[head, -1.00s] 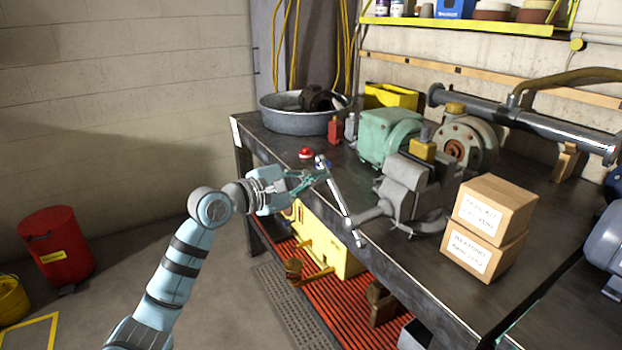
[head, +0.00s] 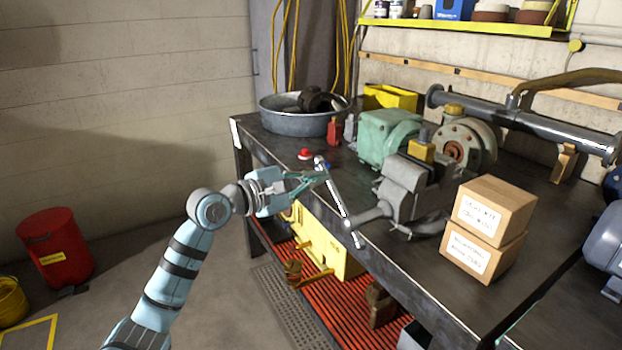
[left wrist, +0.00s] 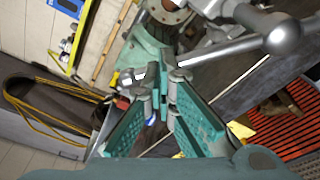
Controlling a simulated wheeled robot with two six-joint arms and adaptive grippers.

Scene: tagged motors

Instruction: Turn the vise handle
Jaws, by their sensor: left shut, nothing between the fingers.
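The grey vise (head: 402,188) stands at the bench's front edge, with its screw pointing toward the front. Its handle (head: 341,207) is a slim metal bar, tilted, with its upper end toward the back left and its lower end over the bench edge. My left gripper (head: 322,175) is shut, its fingertips at the upper part of the bar. My right gripper is out of view.
A red button (head: 305,153) and a round metal tub (head: 297,121) are behind the gripper. Two stacked boxes (head: 487,222) stand right of the vise, and a green motor (head: 388,136) behind it. The floor left of the bench (head: 420,282) is mostly free.

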